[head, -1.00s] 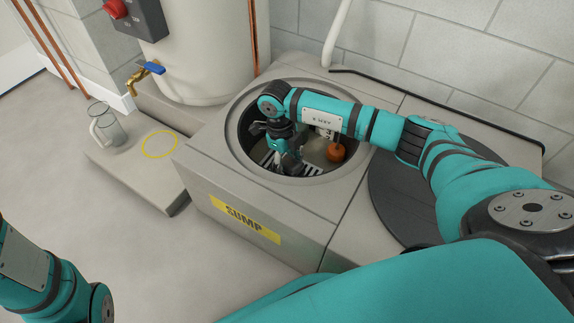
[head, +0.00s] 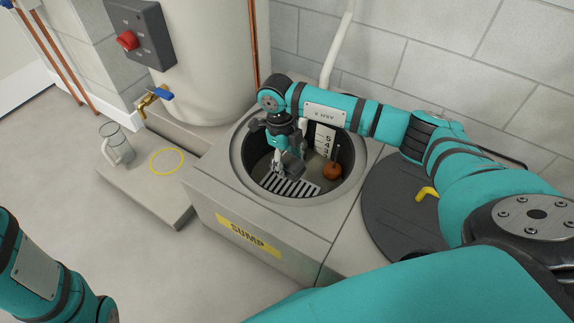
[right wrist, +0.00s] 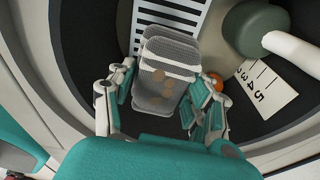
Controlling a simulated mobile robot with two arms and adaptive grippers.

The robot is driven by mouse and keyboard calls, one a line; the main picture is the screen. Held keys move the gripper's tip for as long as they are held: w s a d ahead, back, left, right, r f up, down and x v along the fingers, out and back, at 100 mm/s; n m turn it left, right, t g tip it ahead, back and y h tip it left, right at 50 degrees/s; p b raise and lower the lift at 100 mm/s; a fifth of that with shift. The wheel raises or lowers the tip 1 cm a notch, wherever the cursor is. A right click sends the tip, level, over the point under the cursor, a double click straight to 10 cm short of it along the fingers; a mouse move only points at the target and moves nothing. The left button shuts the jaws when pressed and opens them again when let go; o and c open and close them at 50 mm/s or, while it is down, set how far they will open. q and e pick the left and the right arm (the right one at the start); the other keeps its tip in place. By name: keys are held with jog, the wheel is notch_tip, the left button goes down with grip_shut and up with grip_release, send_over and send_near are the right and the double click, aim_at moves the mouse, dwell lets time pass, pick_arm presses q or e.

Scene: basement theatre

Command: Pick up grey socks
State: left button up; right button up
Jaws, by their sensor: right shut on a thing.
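My right gripper (head: 288,160) hangs inside the round sump opening (head: 236,165), above the slotted grate (head: 290,187).
An orange float (head: 332,171) and a numbered gauge (head: 325,138) stand inside the sump. A dark round lid (head: 385,205) with a yellow handle (head: 427,193) lies to the right. A glass jug (head: 117,145) and a yellow ring (head: 167,161) are on the low slab at left.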

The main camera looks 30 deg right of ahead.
aim_at(288, 160)
jog(key=shift+r+p, duration=4.8)
jog(key=shift+r, duration=0.35)
